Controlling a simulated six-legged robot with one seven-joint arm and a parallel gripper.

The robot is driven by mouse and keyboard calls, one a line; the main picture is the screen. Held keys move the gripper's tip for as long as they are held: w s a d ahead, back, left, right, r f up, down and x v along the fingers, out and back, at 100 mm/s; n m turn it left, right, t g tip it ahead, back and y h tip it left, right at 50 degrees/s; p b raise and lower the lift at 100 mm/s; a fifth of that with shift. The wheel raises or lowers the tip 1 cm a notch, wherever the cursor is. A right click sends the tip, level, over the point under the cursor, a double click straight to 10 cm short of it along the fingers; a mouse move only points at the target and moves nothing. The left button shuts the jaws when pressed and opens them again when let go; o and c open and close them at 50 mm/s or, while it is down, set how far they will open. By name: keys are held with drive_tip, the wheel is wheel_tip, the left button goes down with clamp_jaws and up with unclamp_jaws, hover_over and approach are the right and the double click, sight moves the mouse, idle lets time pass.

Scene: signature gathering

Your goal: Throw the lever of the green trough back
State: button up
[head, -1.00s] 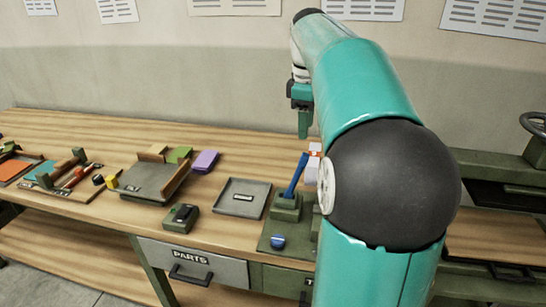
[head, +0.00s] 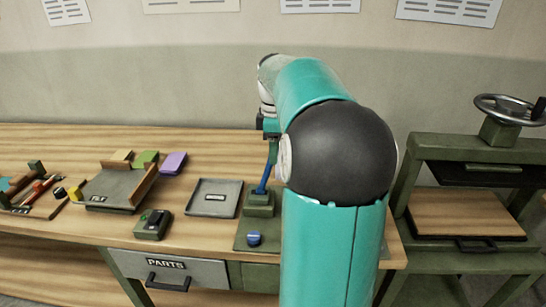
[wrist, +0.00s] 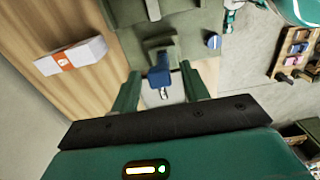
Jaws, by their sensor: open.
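A blue lever (head: 264,180) rises from a green block (head: 260,203) on a green base plate at the bench's front. In the wrist view the lever's blue top (wrist: 160,76) shows between my two green fingers, near their tips. My gripper (wrist: 161,78) is open around it, with a gap visible on each side. In the head view my gripper (head: 272,150) is above the lever and partly covered by my arm. I cannot pick out a trough for certain; my arm covers the plate's right part.
A grey tray (head: 215,198) and a small green box (head: 153,224) lie left of the lever. A blue knob (head: 253,238) sits in front. A white box with an orange label (wrist: 72,56) lies nearby. A green press (head: 470,190) stands right.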

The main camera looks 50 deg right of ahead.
sight(267, 175)
drive_tip(key=shift+w+f, duration=0.15)
drive_tip(key=shift+f, duration=1.3)
clamp_jaws()
